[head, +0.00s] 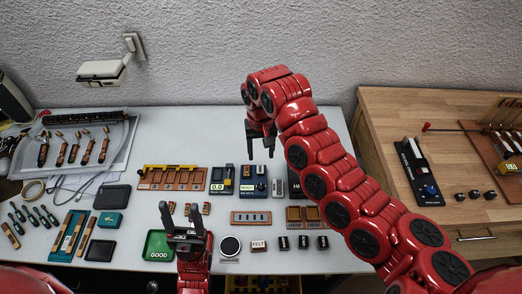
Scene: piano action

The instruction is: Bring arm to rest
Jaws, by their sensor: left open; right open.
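My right arm (330,170) is red and segmented. It comes in from the lower right, arches up and bends over the back middle of the white table (330,120). My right gripper (259,150) hangs from it with dark fingers pointing down, open and empty, above the small devices at the table's back. Its height over them is hard to tell. My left gripper (181,209) is at the table's front edge, fingers pointing away from me, open and empty. It is just right of a green tray (158,257) marked GOOD. Most of my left arm is out of view.
A wooden rack (171,167) and a small meter (222,180) stand at the back. A round black dish (230,246) and several small black blocks lie at the front. Piano hammers lie on a tray at left. A wooden desk (400,110) stands at right, with a black tool (420,172).

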